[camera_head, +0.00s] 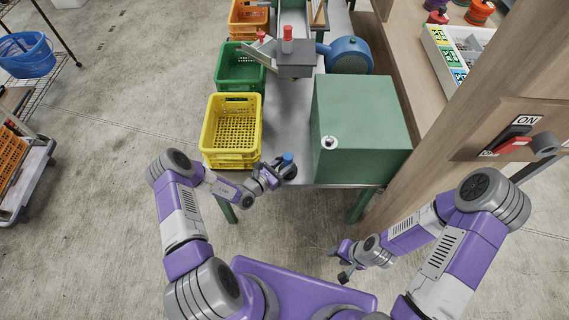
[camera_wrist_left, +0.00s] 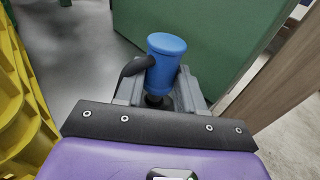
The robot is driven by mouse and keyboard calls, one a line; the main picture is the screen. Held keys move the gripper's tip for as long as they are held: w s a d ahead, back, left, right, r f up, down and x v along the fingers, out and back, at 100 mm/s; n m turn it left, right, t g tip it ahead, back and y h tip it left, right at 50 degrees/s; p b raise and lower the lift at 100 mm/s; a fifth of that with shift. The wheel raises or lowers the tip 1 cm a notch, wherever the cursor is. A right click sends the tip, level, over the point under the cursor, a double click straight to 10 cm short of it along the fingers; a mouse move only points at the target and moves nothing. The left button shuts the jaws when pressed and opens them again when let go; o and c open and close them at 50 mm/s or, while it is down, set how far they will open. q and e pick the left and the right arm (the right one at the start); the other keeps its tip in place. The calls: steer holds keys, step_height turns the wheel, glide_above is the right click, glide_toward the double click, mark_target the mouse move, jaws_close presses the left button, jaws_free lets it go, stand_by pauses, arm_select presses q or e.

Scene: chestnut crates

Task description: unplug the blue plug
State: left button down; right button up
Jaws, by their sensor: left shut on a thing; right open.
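The blue plug (camera_wrist_left: 166,45) stands up between the fingers of my left gripper (camera_wrist_left: 155,92) in the left wrist view. My left gripper is shut on it, and a dark cable leaves the plug's left side. In the head view the blue plug (camera_head: 288,158) shows as a small blue top at my left gripper (camera_head: 284,172), near the front edge of the metal table. A socket under the plug is hidden, so I cannot tell whether the plug is seated. My right gripper (camera_head: 344,267) is open and empty, low in front of the table.
A green box (camera_head: 365,115) stands on the table to the right of the left gripper. A yellow crate (camera_head: 211,125) is to its left, with green (camera_head: 231,50) and orange (camera_head: 247,18) crates behind. A wooden post with an ON switch (camera_head: 515,132) rises at the right.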

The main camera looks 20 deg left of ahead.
arm_select(q)
steer(key=shift+f+b, duration=0.9)
steer(key=shift+f, duration=0.5)
steer(key=c, duration=0.6)
jaws_free()
steer(key=p+v, duration=0.2)
steer(key=v, duration=0.4)
steer(key=shift+s+a+r, duration=0.1)
steer(key=shift+s+a, duration=0.3)
steer(key=shift+s, duration=0.35)
steer(key=shift+d, duration=0.1)
